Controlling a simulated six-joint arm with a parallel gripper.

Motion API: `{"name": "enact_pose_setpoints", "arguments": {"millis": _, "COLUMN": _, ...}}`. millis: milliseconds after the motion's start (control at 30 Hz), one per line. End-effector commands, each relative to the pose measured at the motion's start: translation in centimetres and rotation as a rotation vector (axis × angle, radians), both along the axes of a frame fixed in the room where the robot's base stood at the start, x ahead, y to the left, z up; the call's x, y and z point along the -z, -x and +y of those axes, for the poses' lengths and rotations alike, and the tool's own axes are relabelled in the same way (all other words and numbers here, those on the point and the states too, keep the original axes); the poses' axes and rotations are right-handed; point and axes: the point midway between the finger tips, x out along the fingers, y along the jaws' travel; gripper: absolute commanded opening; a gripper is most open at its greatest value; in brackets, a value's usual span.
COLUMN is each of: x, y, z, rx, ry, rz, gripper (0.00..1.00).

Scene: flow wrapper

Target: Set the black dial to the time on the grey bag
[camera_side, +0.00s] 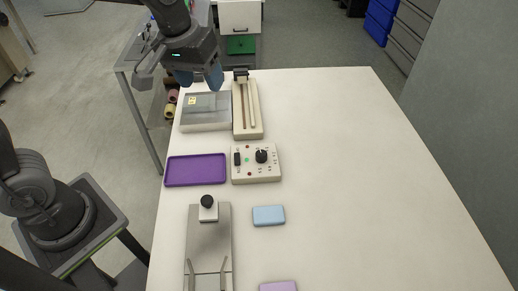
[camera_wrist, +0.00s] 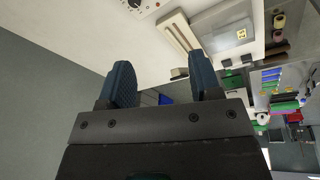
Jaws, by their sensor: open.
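The black dial (camera_side: 261,156) sits on the right half of a beige control box (camera_side: 243,176) in the middle left of the table. A white mark shows on it, but the scale is too small to read. The dial (camera_wrist: 135,3) is cut by the top edge in the wrist view. I cannot surely make out the grey bag; a grey flat piece with a yellow label (camera_side: 192,101) lies at the far left, and no time is readable. My gripper (camera_side: 199,79) is open and empty, above the table's far left end, well away from the dial. Its blue fingers (camera_wrist: 162,82) show in the wrist view.
A beige slotted rail (camera_side: 249,108) stands beyond the control box. A purple tray (camera_side: 195,170) lies left of the box. A metal plate with a black knob (camera_side: 208,202), a light blue pack (camera_side: 268,215) and a lilac pack (camera_side: 278,287) are nearer. The table's right side is clear.

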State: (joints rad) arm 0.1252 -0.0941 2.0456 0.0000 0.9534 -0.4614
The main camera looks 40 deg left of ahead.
Motion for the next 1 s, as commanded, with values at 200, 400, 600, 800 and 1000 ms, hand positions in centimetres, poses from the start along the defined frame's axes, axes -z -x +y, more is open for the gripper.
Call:
{"name": "enact_pose_setpoints", "arguments": {"millis": 200, "x": 5.2, "y": -6.2, "z": -3.4, "rx": -0.152, "ry": 0.017, "rz": 0.133, "gripper": 0.58}}
{"name": "enact_pose_setpoints", "arguments": {"millis": 400, "x": 9.8, "y": -9.4, "z": -5.8, "rx": -0.263, "ry": 0.012, "rz": 0.211, "gripper": 0.58}}
{"name": "enact_pose_setpoints", "arguments": {"millis": 600, "x": 11.8, "y": -10.3, "z": -6.7, "rx": -0.308, "ry": 0.007, "rz": 0.237, "gripper": 0.58}}
{"name": "enact_pose_setpoints", "arguments": {"millis": 800, "x": 14.1, "y": -10.3, "z": -6.7, "rx": -0.309, "ry": 0.005, "rz": 0.243, "gripper": 0.58}}
{"name": "enact_pose_setpoints", "arguments": {"millis": 1000, "x": 18.1, "y": -10.2, "z": -6.6, "rx": -0.308, "ry": 0.004, "rz": 0.244, "gripper": 0.58}}
